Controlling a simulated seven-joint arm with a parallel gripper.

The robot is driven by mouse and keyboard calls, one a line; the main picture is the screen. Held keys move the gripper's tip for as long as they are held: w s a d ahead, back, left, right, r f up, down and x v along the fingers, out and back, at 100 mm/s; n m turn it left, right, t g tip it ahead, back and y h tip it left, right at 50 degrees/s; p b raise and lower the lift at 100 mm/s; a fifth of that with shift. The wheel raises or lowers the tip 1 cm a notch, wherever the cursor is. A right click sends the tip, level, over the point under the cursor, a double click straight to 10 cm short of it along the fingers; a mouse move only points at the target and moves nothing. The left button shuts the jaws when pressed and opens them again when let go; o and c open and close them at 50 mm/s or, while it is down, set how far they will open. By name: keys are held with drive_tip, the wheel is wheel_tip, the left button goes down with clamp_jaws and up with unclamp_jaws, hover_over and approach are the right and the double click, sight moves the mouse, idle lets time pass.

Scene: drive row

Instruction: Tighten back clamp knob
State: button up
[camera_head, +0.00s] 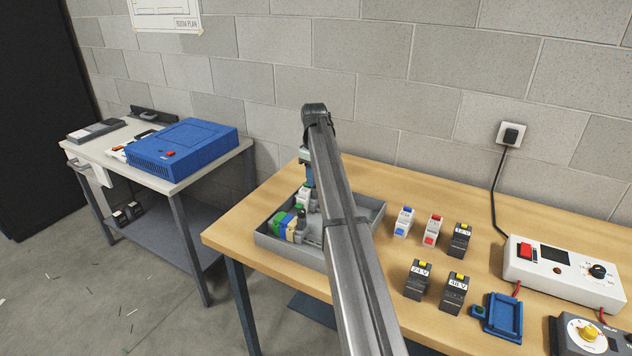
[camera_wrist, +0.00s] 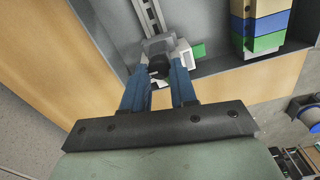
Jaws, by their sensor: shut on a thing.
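A grey clamp (camera_wrist: 158,45) sits on a metal rail (camera_wrist: 146,12) in the wrist view. Its dark knob (camera_wrist: 158,66) lies between the two blue fingers of my gripper (camera_wrist: 160,70). The fingers are shut on the knob, one on each side. In the head view my gripper (camera_head: 309,178) points down into the back part of a grey tray (camera_head: 279,245), and my arm hides part of it. A second dark knob (camera_head: 300,211) shows nearer the front, apart from my gripper. How tight the held knob is cannot be seen.
Green, blue and yellow blocks (camera_head: 284,225) stand in the tray beside the rail. Right of my arm are several small modules (camera_head: 418,279), a blue holder (camera_head: 498,316) and a white device (camera_head: 562,274). A side table (camera_head: 90,153) with a blue box (camera_head: 183,148) stands left.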

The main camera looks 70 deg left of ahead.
drive_tip(key=m, duration=0.4)
drive_tip(key=shift+s+a, duration=0.1)
drive_tip(key=shift+s, duration=0.05)
drive_tip(key=m, duration=0.7)
drive_tip(key=shift+s+m, duration=0.1)
drive_tip(key=shift+m, duration=0.3)
drive_tip(key=m, duration=0.3)
drive_tip(key=shift+m, duration=0.4)
drive_tip(key=o, duration=0.5)
drive_tip(key=shift+m, duration=0.3)
drive_tip(key=o, duration=1)
drive_tip(key=shift+w, duration=0.2)
drive_tip(key=shift+r, duration=0.15)
drive_tip(key=shift+r, duration=3.35)
